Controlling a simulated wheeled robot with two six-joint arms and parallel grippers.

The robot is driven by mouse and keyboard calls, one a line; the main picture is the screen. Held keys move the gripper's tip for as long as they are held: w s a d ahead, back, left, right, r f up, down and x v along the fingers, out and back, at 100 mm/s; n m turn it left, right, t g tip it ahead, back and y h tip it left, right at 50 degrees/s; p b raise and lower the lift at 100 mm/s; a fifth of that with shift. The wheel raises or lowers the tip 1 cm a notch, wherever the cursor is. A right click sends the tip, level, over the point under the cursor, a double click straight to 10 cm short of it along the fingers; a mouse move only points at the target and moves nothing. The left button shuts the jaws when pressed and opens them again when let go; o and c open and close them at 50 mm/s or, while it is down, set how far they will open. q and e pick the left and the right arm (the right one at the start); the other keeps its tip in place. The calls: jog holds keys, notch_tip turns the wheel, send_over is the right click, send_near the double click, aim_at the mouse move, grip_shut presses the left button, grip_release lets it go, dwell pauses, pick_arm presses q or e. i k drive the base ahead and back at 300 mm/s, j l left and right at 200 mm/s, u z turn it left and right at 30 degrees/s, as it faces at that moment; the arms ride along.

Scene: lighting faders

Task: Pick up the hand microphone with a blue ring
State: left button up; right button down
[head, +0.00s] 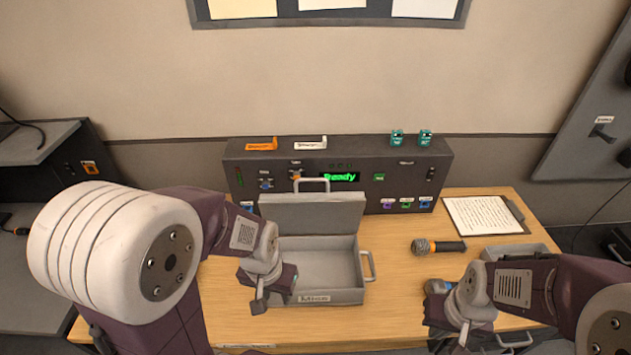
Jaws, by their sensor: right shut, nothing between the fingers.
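A microphone head with a bit of blue (438,286) shows on the right of the table, partly hidden behind my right wrist. Its handle is hidden. Another hand microphone, with an orange ring (437,246), lies on the table behind it. My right gripper (462,338) points down in front of the blue-marked microphone, shut and empty. My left gripper (271,298) hangs over the left front of the open grey case (336,297). The gap between its fingers is not clear.
The case is labelled "Mics" and looks empty, with its lid up. A console (340,161) with a green "Ready" display stands behind it. A clipboard (485,215) lies at the back right. A grey tray (515,250) is partly behind my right arm.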

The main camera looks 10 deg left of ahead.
aim_at(436, 286)
jog(key=z, duration=0.8)
